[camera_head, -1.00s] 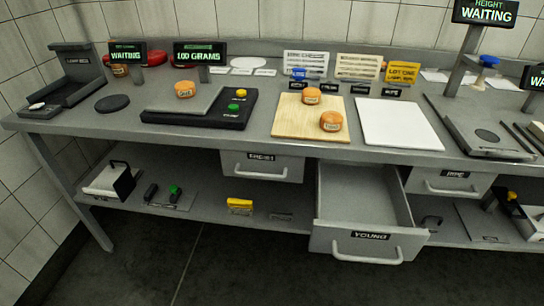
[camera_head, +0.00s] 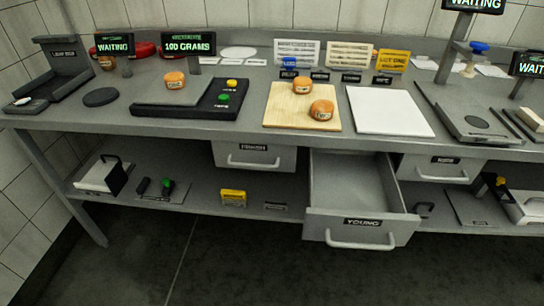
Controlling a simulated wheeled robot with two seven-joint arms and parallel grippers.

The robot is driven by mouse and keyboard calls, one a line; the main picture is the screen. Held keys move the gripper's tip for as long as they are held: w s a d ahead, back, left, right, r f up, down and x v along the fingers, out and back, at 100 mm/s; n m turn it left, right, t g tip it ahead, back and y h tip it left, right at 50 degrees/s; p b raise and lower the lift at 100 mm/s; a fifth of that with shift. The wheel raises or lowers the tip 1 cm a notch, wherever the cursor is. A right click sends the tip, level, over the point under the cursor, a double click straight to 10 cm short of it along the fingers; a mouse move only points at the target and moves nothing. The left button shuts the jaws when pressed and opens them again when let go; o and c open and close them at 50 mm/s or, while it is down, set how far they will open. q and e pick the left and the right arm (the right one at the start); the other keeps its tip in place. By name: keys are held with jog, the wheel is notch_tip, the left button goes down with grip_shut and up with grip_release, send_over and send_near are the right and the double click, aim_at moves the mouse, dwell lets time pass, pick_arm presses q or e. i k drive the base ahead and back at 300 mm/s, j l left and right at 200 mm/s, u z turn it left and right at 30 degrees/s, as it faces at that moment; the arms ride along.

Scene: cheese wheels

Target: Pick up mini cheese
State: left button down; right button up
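Small orange mini cheeses with pale labels sit on the grey workbench. One mini cheese (camera_head: 175,80) rests on the scale (camera_head: 180,98), whose display (camera_head: 188,45) reads 100 GRAMS. Two more lie on the wooden board (camera_head: 285,117): one at the back (camera_head: 301,85) and one nearer the front right (camera_head: 322,110). Another orange cheese (camera_head: 107,62) stands at the back left, partly behind the WAITING sign. Neither of my grippers shows in the head view.
The drawer marked YOUNG (camera_head: 361,220) stands open and looks empty, jutting out below the bench. A drawer to its left (camera_head: 254,157) and one to its right (camera_head: 440,168) are shut. A white board (camera_head: 389,112) is bare. Signs and displays stand along the back.

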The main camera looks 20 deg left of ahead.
aim_at(175, 80)
jog(key=u, duration=1.3)
jog(key=i+j+z, duration=0.25)
jog(key=i+j, duration=0.2)
jog(key=j, duration=0.2)
jog(key=i+j+z, duration=0.3)
jog(key=j, duration=0.4)
jog(key=i+j+z, duration=0.1)
jog(key=j, duration=0.25)
jog(key=i+j+z, duration=0.15)
jog(key=j, duration=0.3)
jog(key=i, duration=0.1)
